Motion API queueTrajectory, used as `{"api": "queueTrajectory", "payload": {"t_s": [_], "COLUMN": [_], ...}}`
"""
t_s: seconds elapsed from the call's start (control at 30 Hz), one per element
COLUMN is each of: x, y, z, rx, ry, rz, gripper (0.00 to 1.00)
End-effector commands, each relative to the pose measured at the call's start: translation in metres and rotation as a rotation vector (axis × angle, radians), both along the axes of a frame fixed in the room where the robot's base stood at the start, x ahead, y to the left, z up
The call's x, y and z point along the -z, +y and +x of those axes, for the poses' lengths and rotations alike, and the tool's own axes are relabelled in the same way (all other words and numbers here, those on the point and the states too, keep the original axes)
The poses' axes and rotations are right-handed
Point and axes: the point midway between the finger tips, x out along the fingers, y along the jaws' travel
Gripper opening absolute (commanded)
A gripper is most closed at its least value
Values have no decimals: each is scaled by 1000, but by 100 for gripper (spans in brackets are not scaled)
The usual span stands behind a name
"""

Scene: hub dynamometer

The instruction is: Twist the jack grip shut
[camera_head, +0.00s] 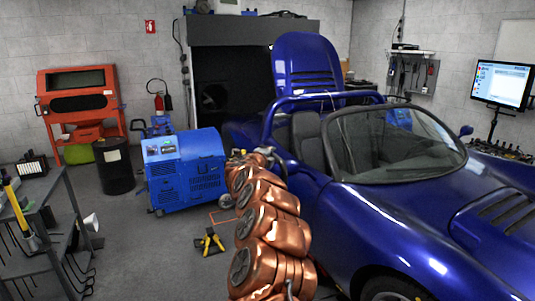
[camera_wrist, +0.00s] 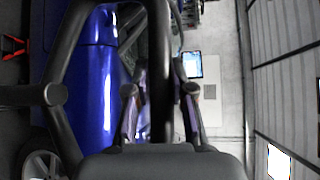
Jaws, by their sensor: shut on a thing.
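In the wrist view, a dark bent tube frame with a short crossbar (camera_wrist: 30,95) fills the left half. A dark upright bar (camera_wrist: 160,50) of similar tube runs down the middle, between the two fingers of my gripper (camera_wrist: 160,98). My gripper is shut on this dark bar, which appears to be the jack grip. The contact itself is partly hidden, and I cannot tell how far the grip is turned. In the head view, my copper arm reaches toward the side of the blue car (camera_head: 440,235). The gripper end and the jack are not clear there.
A blue machine (camera_head: 187,175) stands left of my arm, with a black drum (camera_head: 114,168) beyond it. A yellow stand (camera_head: 209,242) is on the floor. A grey shelf rack (camera_head: 40,210) is at the left. The floor between rack and arm is mostly open.

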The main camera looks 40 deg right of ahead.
Motion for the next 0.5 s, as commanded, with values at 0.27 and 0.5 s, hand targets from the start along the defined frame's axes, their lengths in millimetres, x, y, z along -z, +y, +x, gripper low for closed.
{"api": "queueTrajectory", "payload": {"t_s": [0.27,0.5], "x": [-1,-1], "y": [0,0], "z": [0,0], "rx": [-1,-1], "ry": [-2,-2], "rz": [-1,0], "gripper": [25,49]}}
